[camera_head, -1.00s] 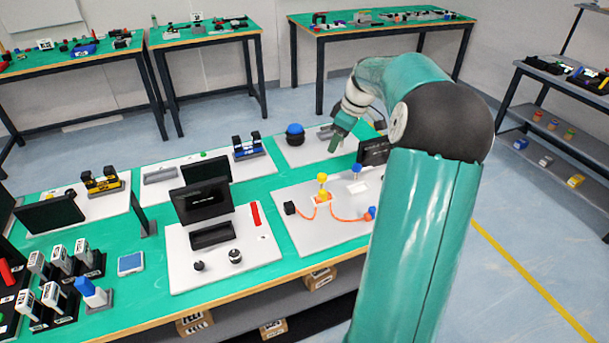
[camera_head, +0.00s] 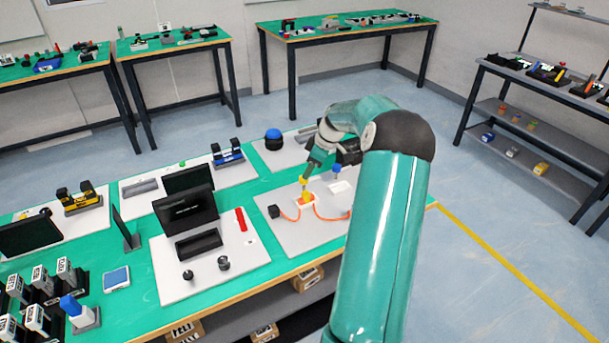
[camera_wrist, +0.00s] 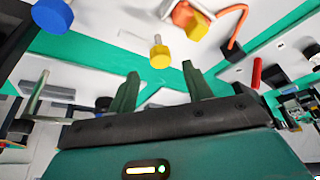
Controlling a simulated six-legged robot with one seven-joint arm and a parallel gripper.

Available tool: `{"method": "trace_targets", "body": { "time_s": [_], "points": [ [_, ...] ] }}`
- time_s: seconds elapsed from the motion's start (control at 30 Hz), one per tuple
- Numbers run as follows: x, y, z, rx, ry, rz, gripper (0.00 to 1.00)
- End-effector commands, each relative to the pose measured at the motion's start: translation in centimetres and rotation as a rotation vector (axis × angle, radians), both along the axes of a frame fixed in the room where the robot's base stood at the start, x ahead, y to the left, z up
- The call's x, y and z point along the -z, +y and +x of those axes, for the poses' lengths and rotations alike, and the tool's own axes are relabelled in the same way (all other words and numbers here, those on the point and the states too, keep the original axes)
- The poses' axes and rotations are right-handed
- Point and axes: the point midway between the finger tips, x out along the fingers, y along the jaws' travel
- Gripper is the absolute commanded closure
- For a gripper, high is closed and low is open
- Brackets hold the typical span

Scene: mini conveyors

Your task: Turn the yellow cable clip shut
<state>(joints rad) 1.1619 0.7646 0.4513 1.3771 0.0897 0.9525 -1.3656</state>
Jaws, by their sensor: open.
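The yellow cable clip (camera_head: 306,197) sits at an orange cable on a light grey board (camera_head: 285,235). In the wrist view one yellow piece (camera_wrist: 197,28) sits against an orange part. A second yellow knob (camera_wrist: 159,55) on a pale stem stands apart from it. This knob appears ahead of the gap between my fingers. My gripper (camera_wrist: 160,88) is open, with both green fingers apart and nothing seen between them. In the head view my gripper (camera_head: 308,172) points down just above the yellow parts. Whether it touches them cannot be told there.
A blue knob (camera_head: 336,169) stands on the same board and shows in the wrist view (camera_wrist: 52,14). A black block (camera_head: 274,212) is at the cable's left end. A board with a dark screen (camera_head: 187,210) and a red bar (camera_head: 241,219) lies to the left.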

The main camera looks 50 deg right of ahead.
Motion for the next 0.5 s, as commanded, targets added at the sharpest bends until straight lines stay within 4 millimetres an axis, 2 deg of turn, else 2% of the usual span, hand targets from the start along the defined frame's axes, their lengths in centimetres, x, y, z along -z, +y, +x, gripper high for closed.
{"method": "trace_targets", "body": {
  "time_s": [0.1,0.2,0.5],
  "points": [
    [2.0,0.6,0.8,-0.002,0.0,0.003,0.5],
    [3.0,0.8,1.3,-0.001,-0.001,0.001,0.5],
    [3.7,1.1,1.6,-0.002,0.0,-0.001,0.5]
  ]
}}
